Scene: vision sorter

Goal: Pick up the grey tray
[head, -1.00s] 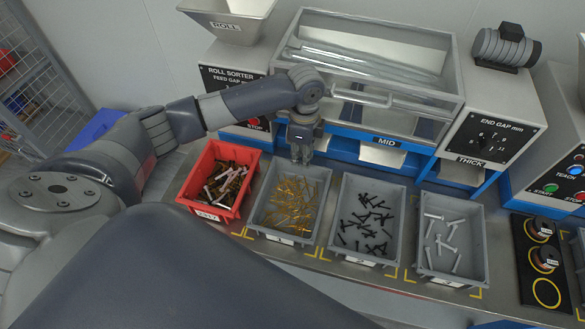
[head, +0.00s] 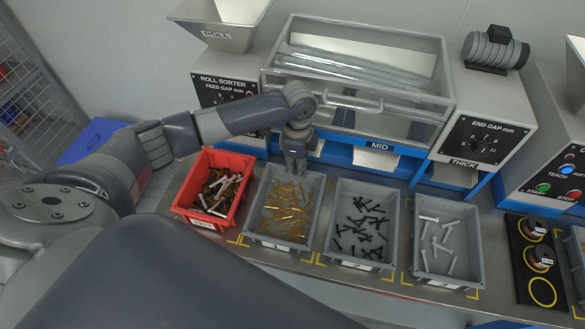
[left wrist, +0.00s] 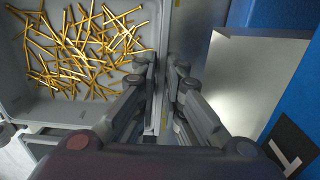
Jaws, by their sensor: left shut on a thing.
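A grey tray (head: 248,225) filled with gold screws stands on the bench, between a red tray and another grey tray. In the left wrist view its wall (left wrist: 163,45) runs between my fingers, with the gold screws to the left. My left gripper (head: 296,170) reaches down to the tray's far rim and is shut on that rim; its fingers (left wrist: 160,75) lie on either side of the wall. The tray looks level and on the bench. Two more grey trays stand to the right, one with black screws (head: 334,236), one with silver screws (head: 417,245). My right gripper is not in view.
The red tray (head: 183,197) of mixed screws is close on the left. The sorter machine (head: 470,140), with blue chute fronts, rises just behind the trays. Yellow marks outline tray spots on the bench.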

